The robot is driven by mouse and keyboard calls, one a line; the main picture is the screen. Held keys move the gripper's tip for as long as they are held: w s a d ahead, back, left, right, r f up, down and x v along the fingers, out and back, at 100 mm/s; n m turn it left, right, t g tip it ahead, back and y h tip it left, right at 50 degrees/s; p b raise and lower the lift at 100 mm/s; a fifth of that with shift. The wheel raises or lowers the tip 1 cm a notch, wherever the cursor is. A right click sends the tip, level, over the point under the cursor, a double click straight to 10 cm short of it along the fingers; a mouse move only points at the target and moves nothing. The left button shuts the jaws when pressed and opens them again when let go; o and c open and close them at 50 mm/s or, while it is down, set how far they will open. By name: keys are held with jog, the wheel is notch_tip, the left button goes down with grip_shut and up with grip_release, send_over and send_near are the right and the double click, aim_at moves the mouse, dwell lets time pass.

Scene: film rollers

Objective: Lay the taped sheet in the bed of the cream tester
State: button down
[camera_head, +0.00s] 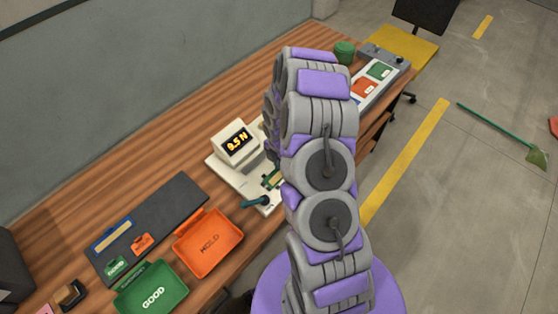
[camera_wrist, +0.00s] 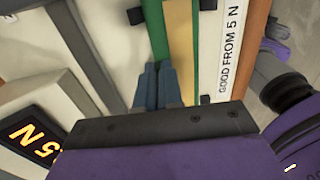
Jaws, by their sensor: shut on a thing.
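The cream tester (camera_head: 222,171) stands on the bench, with its display (camera_head: 237,143) reading 9.5 N. In the wrist view, the green sheet with a tan tape strip (camera_wrist: 180,38) lies over the tester's bed area, beside the label "GOOD FROM 5 N" (camera_wrist: 229,40). My gripper (camera_wrist: 160,72) is shut on the near end of the taped sheet. Part of the display (camera_wrist: 35,138) shows at lower left. In the head view the sheet (camera_head: 272,180) shows only in part. My arm hides my gripper and the tester's right side there. I cannot tell if the sheet touches the bed.
An orange HOLD tray (camera_head: 190,243) and a green GOOD tray (camera_head: 130,300) sit at the bench front. A dark mat (camera_head: 165,205) holds small tags and a blue strip (camera_head: 112,235).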

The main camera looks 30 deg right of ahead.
jog(key=shift+f, duration=0.1)
dwell(0.8)
jog(key=c, duration=1.2)
grip_release()
jog(key=shift+o, duration=0.2)
jog(key=o, duration=0.4)
jog(key=shift+c, duration=0.2)
jog(key=shift+p, duration=0.3)
jog(key=shift+r+p, duration=1.6)
jog(key=shift+r, duration=1.9)
